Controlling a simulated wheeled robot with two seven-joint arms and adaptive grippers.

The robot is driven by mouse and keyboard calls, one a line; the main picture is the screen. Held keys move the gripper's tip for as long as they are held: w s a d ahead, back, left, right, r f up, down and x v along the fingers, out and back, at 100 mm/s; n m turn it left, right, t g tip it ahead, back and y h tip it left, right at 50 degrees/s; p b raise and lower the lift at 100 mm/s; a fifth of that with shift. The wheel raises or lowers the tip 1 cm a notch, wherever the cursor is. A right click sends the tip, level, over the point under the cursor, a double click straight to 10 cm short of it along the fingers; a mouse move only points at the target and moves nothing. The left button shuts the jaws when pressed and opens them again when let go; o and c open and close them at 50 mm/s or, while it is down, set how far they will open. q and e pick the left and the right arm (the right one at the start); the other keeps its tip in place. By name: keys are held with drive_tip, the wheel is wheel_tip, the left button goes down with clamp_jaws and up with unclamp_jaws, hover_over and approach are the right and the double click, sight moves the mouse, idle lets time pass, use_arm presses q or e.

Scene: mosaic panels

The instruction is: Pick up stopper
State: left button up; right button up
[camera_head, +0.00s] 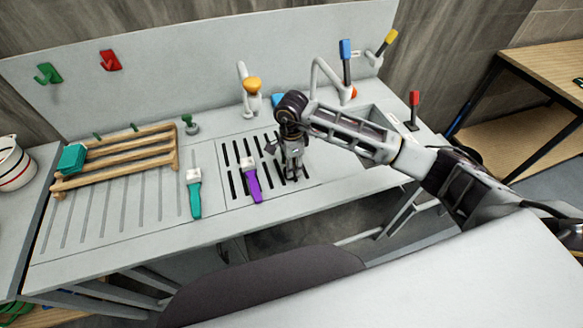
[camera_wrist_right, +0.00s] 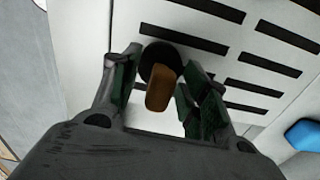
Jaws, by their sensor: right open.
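The stopper (camera_wrist_right: 160,88), a dark round disc with a brown-orange grip, shows in the right wrist view on the white slotted surface. Its grip lies between the two fingers of my right gripper (camera_wrist_right: 163,70), which are apart on either side of it. I see a gap beside the grip and no clear hold. In the head view my right gripper (camera_head: 291,172) points down at the right part of the slotted panel and hides the stopper from clear view. My left gripper is not in view.
A teal brush (camera_head: 194,195) and a purple brush (camera_head: 250,180) lie left of my right gripper. A wooden rack (camera_head: 125,160) stands further left. A tap with an orange knob (camera_head: 252,85) and another tap (camera_head: 325,75) stand behind. A sink basin (camera_head: 375,118) is at the right.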

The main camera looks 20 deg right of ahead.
drive_tip(key=shift+f, duration=0.3)
drive_tip(key=shift+c, duration=0.2)
clamp_jaws()
